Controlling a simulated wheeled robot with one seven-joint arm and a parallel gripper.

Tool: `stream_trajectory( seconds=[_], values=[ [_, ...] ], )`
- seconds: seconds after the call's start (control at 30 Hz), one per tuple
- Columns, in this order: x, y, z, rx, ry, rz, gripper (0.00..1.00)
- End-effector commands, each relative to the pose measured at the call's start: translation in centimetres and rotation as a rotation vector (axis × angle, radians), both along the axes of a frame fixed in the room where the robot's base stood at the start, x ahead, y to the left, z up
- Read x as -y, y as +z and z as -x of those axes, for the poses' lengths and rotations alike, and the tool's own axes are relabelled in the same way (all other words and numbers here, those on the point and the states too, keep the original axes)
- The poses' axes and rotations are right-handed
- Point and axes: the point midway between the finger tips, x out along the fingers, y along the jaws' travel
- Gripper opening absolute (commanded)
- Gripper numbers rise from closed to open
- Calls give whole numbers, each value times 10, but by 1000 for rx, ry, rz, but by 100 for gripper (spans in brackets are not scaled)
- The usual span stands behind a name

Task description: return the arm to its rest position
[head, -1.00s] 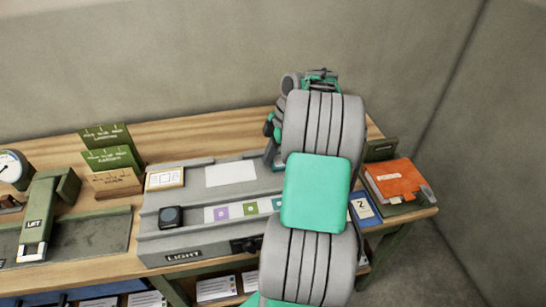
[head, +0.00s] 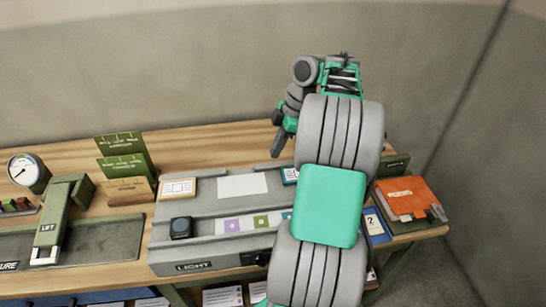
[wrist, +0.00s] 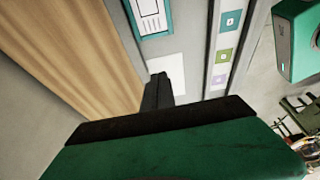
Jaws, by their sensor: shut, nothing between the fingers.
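My arm rises through the right middle of the head view, grey with a green pad, and bends over at the top. My gripper (head: 278,145) hangs from its end, pointing down above the back of the grey light station (head: 215,266). In the wrist view the dark fingers of my gripper (wrist: 158,90) are together, with nothing held between them. They are over a blank white sheet (wrist: 168,70), apart from it as far as I can tell.
On the station are a teal-edged card (head: 290,175), a framed card (head: 178,188) and a dark block (head: 181,228). Green signs (head: 124,165), a green press (head: 60,215) and a gauge (head: 24,170) stand left. An orange folder (head: 408,196) lies right of my arm.

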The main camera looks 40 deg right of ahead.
Motion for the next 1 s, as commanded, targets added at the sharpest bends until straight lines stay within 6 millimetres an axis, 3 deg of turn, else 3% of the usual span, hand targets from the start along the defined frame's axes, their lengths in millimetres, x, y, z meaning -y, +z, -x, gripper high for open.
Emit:
stream_trajectory(
  seconds=[0.17, 0.27, 0.37, 0.43, 0.5, 0.6, 0.7, 0.8, 1.0],
  values=[
    [1, 6, 1, -1, -3, 0, 0],
    [-27, 15, -10, -14, -60, 2, 0],
    [-93, 27, -22, -44, -206, 5, 0],
    [-151, 33, -19, -66, -361, 12, 0],
    [-201, 31, -2, -76, -525, 19, 0],
    [-249, 19, 35, -71, -745, 27, 0],
    [-268, 2, 69, -52, -914, 27, 0],
    [-272, -9, 89, -34, -1011, 24, 0],
    [-271, -13, 94, -30, -1050, 23, 0]
  ],
)
